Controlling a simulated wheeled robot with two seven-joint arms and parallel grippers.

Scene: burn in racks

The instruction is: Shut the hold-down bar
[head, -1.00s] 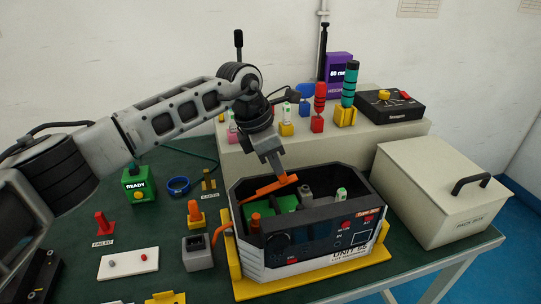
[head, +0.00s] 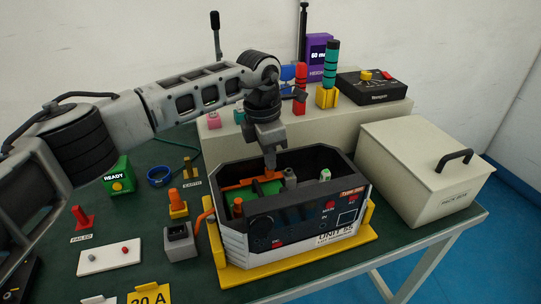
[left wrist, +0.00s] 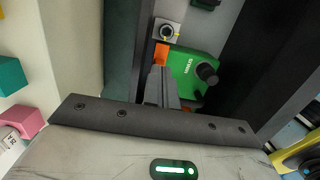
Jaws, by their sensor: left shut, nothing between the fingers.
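The orange hold-down bar (head: 240,183) lies across the top of a green module (head: 268,188) inside the open unit (head: 335,222). It looks close to level in the head view. My left gripper (head: 270,168) is shut and empty, pointing down at the bar's right part, seemingly touching or just above it. In the left wrist view the closed fingers (left wrist: 160,88) hide much of the bar; an orange piece (left wrist: 161,55) shows beside the green module (left wrist: 190,68). Whether the bar is latched cannot be told. My right gripper is not in view.
The unit sits in a yellow cradle (head: 300,269) on the dark green table. A lidded box (head: 425,165) stands to the right, a pale shelf (head: 225,150) behind. A grey socket block (head: 180,243) and an orange-topped yellow piece (head: 178,204) stand left of the unit.

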